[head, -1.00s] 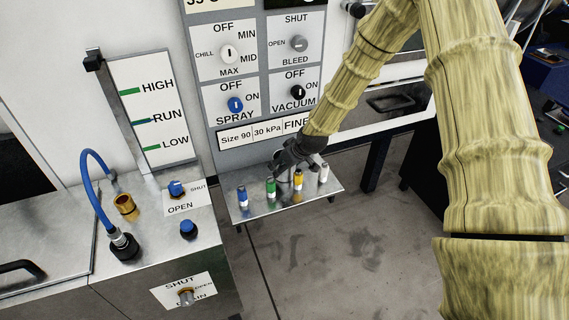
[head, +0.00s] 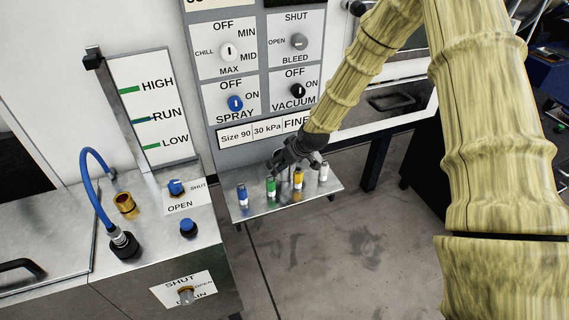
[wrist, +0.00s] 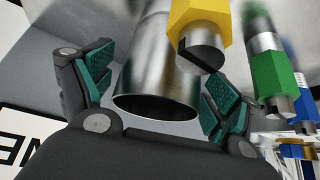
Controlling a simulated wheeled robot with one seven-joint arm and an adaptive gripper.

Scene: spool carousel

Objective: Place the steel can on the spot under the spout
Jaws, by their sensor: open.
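The steel can (wrist: 155,70) is a bare shiny metal cylinder with a dark open end, between my gripper's two fingers in the wrist view. My gripper (wrist: 158,90) is open, with green-padded fingers on both sides of the can; a gap shows at the right finger, and I cannot tell if the left one touches. In the head view my gripper (head: 297,164) is low over the small metal shelf (head: 262,213) and hides most of the can. I cannot make out the spout or the spot under it.
On the shelf stand blue (head: 242,194), green (head: 270,188), yellow (head: 298,178) and white (head: 323,172) topped pieces, the yellow one close to the can. A steel cabinet at left carries a blue hose (head: 92,175), a brass fitting (head: 125,203) and knobs.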

